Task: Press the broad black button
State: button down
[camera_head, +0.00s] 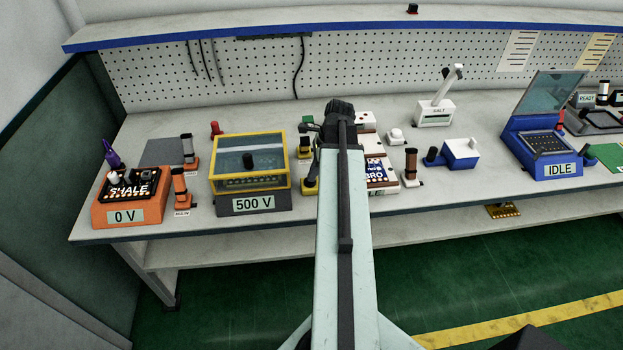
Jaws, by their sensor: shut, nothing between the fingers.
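My gripper (338,108) is the dark end of my arm, in the middle of the view above the bench. It looks shut and empty; its fingertips are hard to make out. I cannot single out one broad black button for sure. An orange box (103,215) at the far left, reading "0 V", has small dark caps (147,175) on its top. A yellow-framed clear case (291,172), reading "500 V", has a round black knob (248,161) showing at its middle. My arm hides part of a white unit (389,180) with a blue label, so a button there may be covered.
The grey bench (440,203) carries several small brown and black cylinders, including one (411,166) right of my arm. A blue station (572,170) reading "IDLE" has its lid raised. A blue-edged shelf (210,34) runs above a pegboard. Bench space right of the brown cylinder is partly clear.

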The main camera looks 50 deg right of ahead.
notch_tip(320, 180, up, 6)
jog(key=p, duration=0.6)
jog(key=shift+r, duration=0.15)
jog(key=p+v, duration=0.7)
jog(key=shift+r+p, duration=0.3)
jog(key=shift+d, duration=0.1)
